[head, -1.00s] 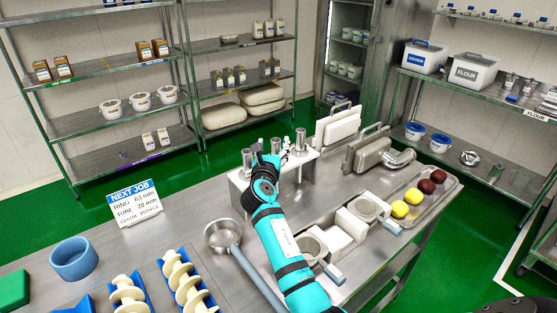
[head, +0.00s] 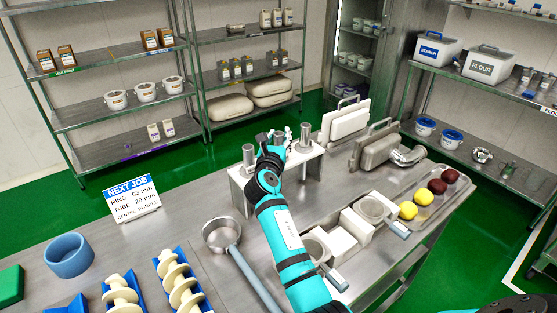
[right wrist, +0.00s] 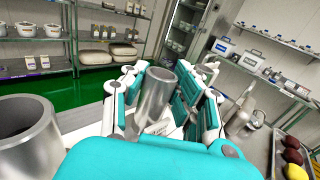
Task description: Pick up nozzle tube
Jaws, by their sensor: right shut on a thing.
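A white rack (head: 239,192) on the steel table holds upright silver metal tubes. One tube (head: 248,155) stands at its left and another (head: 304,134) at its right. My right gripper (head: 278,145) reaches over the rack's middle. In the right wrist view my right gripper (right wrist: 165,100) is shut around a silver nozzle tube (right wrist: 154,97), which is upright with a slight tilt. Its lower end is hidden, so I cannot tell whether it is clear of the rack. A wider open tube (right wrist: 22,145) is close at the left there. My left gripper is not in view.
A sign (head: 132,198) reads ring 63 mm, tube 20 mm, centre purple. A long-handled pan (head: 221,236) lies left of my right arm. Hoppers (head: 370,208), a tray (head: 440,197) with yellow and dark red balls, and metal parts (head: 375,150) stand at the right.

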